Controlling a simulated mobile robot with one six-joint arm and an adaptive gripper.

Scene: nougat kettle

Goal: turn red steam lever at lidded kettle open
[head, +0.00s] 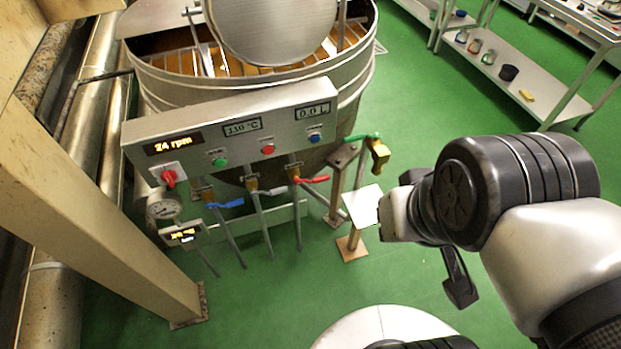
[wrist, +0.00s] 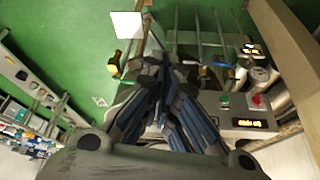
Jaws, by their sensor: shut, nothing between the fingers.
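The red steam lever (head: 315,180) is in the head view, under the right part of the control panel on the kettle (head: 355,110). It points right, roughly crosswise to its upright pipe (head: 298,225). The kettle's round metal lid (head: 270,30) is tilted up, showing brown contents. My gripper (wrist: 168,62) is in the middle of the wrist view, its fingers together and empty. It seems apart from the lever, which I cannot make out clearly behind the fingers there. In the head view my arm is at the right, and the fingertips cannot be made out.
A blue lever (head: 225,203) and a grey lever (head: 270,192) sit left of the red one. A beige beam (head: 90,180) is at left.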

